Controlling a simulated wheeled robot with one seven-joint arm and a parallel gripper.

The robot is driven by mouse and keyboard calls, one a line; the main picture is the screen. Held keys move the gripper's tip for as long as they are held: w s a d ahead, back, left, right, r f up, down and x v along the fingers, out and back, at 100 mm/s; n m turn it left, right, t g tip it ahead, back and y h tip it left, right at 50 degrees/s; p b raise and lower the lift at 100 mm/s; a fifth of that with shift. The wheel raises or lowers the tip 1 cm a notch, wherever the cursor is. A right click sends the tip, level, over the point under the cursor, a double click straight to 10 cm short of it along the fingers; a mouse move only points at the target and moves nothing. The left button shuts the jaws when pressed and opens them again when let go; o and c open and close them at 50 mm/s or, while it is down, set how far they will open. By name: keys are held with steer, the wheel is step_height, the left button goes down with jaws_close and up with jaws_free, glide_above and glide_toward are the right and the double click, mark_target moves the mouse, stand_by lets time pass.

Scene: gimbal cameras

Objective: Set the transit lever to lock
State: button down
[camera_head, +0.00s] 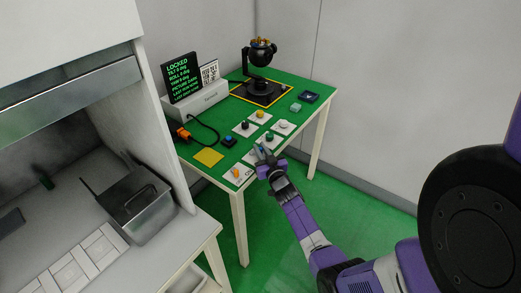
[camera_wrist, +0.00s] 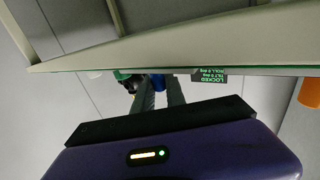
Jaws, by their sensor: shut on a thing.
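A small blue lever (camera_wrist: 157,80) shows between the fingers of my gripper (camera_wrist: 159,92) in the wrist view. In the head view my gripper (camera_head: 262,153) is at the front right edge of the green table (camera_head: 230,151), shut on this part. The fingers hide most of it, so its angle and label cannot be read. The gimbal (camera_head: 262,61), a black camera mount, stands upright at the back of the table. A black display (camera_head: 182,77) beside it reads LOCKED, with tilt and roll lines in green text.
White plates with a black knob (camera_head: 245,125), a yellow knob (camera_head: 261,114), a green knob (camera_head: 269,137) and a white knob (camera_head: 283,124) lie close to my gripper. An orange control (camera_head: 237,173) is at the near corner. A yellow pad (camera_head: 208,157) lies left.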

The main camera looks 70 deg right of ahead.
steer(key=shift+d+r+n+p, duration=0.25)
steer(key=shift+r+n+p, duration=0.05)
steer(key=shift+p, duration=0.7)
steer(key=shift+t+y+p, duration=0.5)
steer(key=shift+y+p, duration=0.1)
steer(key=shift+p, duration=0.15)
steer(key=shift+f+n, duration=0.1)
steer(key=shift+n, duration=0.2)
steer(key=shift+f, duration=0.2)
steer(key=c, duration=1.4)
jaws_free()
steer(key=shift+o, duration=0.2)
steer(key=shift+a, duration=0.1)
